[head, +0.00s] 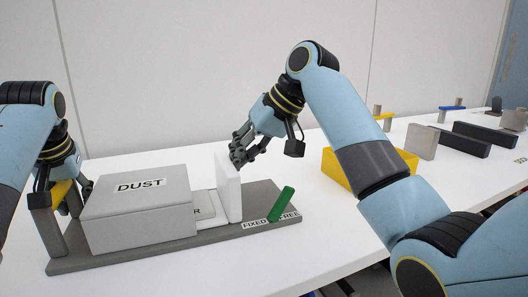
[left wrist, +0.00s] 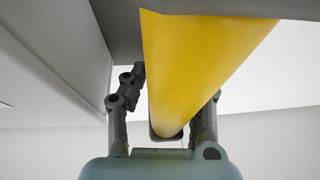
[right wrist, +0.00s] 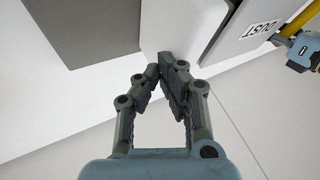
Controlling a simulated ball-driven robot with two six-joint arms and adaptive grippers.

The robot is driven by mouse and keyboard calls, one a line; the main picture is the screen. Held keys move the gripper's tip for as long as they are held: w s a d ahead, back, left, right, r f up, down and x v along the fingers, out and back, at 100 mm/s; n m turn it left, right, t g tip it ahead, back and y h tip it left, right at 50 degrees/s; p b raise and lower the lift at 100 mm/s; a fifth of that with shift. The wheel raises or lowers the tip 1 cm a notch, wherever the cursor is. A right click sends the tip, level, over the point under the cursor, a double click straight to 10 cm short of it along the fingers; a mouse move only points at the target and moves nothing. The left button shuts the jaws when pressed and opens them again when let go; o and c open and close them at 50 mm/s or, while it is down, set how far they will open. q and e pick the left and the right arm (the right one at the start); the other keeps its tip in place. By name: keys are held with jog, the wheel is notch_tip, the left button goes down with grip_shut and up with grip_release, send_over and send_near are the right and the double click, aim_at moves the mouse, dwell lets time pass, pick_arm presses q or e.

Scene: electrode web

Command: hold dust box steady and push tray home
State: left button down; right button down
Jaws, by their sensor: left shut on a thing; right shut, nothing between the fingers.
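The grey dust box (head: 140,213), labelled DUST, sits on a long grey base (head: 165,252). The tray (head: 204,203) sticks out of its right side, with a white upright front panel (head: 229,185) and a partly hidden label. My left gripper (head: 66,200) is shut on a yellow bar (left wrist: 200,60) at the box's left end, by a grey post (head: 48,225). My right gripper (head: 238,155) is shut and empty at the upper right of the white panel. In the right wrist view its fingertips (right wrist: 162,68) are close to the panel (right wrist: 180,25); contact cannot be told.
A green stick (head: 281,204) leans on the base right of the panel, near a "FIXED-FREE" label. A yellow bin (head: 336,168) stands behind my right arm. Grey and black blocks (head: 486,135) stand farther right on the white table. Table in front of the base is clear.

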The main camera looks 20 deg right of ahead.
pick_arm(q)
jog(key=shift+s+d+f, duration=0.15)
jog(key=shift+f, duration=0.05)
pick_arm(e)
jog(key=a, duration=0.5)
jog(key=shift+w+a, duration=0.1)
jog(key=shift+a, duration=0.3)
pick_arm(q)
jog(key=shift+d, duration=0.1)
pick_arm(e)
jog(key=shift+a, duration=0.2)
jog(key=shift+d, duration=0.4)
pick_arm(q)
jog(key=shift+a, duration=0.2)
pick_arm(e)
jog(key=s+d+r, duration=0.4)
jog(key=d+r, duration=0.4)
jog(key=shift+s, duration=0.1)
